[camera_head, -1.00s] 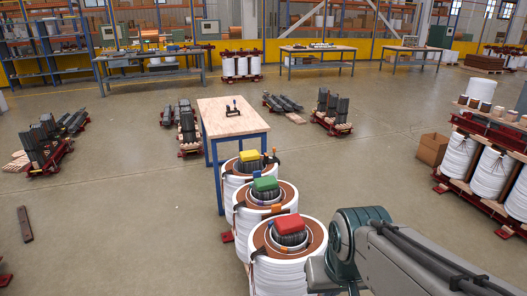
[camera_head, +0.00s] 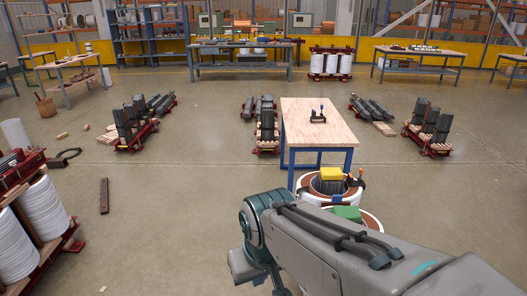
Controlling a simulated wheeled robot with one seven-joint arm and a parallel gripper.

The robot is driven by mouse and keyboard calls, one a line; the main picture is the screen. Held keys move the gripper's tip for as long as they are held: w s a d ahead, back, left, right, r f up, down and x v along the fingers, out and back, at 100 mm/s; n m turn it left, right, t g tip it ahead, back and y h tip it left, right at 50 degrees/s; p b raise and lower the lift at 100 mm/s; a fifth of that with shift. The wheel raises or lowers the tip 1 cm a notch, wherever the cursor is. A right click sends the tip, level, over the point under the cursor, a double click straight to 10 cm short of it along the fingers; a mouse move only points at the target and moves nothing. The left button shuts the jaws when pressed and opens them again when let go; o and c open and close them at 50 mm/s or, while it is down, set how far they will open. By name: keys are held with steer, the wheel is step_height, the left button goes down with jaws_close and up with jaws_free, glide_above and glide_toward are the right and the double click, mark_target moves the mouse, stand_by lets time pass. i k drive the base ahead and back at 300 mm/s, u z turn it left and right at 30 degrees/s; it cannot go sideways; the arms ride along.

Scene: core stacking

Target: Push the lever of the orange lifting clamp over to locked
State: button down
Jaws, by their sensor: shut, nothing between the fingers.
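A small orange and dark fitting (camera_head: 361,173) sits at the right rim of the white coil with the yellow block (camera_head: 331,174). It may be the orange lifting clamp, but it is too small to be sure. I cannot make out its lever or how that stands. My arm (camera_head: 330,240) reaches across the lower right, with its teal joint (camera_head: 266,215) left of the coils. My gripper's fingers do not show.
A wooden table (camera_head: 300,130) with blue legs stands behind the coils, bearing a small dark stand (camera_head: 318,116). A green block (camera_head: 347,213) tops a nearer coil, partly behind my arm. Loaded red pallets stand around. Open floor lies to the left (camera_head: 180,200).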

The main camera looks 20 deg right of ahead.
mark_target(350, 182)
steer(key=u, duration=0.2)
steer(key=i, duration=1.6)
steer(key=z, duration=0.9)
steer(key=i, duration=1)
steer(key=z, duration=0.65)
